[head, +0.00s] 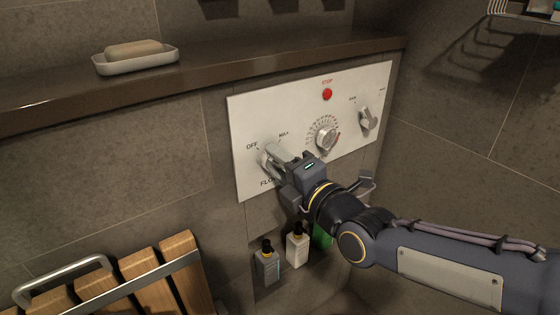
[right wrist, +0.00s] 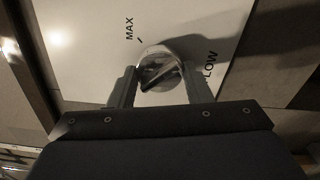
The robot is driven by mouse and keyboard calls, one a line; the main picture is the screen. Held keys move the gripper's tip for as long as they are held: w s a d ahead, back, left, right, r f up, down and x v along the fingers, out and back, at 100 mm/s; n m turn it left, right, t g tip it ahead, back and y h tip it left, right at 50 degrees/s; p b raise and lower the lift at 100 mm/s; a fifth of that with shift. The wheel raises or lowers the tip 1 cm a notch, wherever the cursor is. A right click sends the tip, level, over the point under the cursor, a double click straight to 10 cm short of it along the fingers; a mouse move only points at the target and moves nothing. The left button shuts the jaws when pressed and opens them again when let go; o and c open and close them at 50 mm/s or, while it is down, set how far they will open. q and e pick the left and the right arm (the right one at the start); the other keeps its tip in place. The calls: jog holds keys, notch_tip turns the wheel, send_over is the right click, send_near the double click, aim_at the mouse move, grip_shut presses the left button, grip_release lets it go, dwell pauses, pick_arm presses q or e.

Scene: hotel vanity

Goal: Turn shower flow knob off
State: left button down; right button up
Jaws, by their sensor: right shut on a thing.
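The flow knob (head: 265,157) is a round metal knob at the left end of a white wall panel (head: 243,115). It sits between the OFF, MAX and FLOW labels. My right gripper (head: 276,163) reaches it from the lower right and is shut on it, partly covering it. In the right wrist view the shiny knob (right wrist: 160,66) lies between the two fingers of my right gripper (right wrist: 161,88), with MAX and part of FLOW legible beside it. Which mark the knob points to is hard to tell. My left gripper is not in view.
The panel also bears a red STOP button (head: 327,94), a dial (head: 326,138) and a lever knob (head: 368,119). A ledge (head: 215,69) with a soap dish (head: 137,63) runs above. Bottles (head: 297,247) stand in a niche below. A slatted wooden seat (head: 138,269) is lower left.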

jog(key=shift+w+d+r, duration=0.15)
jog(key=shift+r, duration=0.2)
jog(key=o, duration=0.7)
jog(key=shift+o, duration=1.3)
jog(key=shift+f, duration=0.2)
jog(key=p+v, duration=0.1)
jog(key=v, duration=0.7)
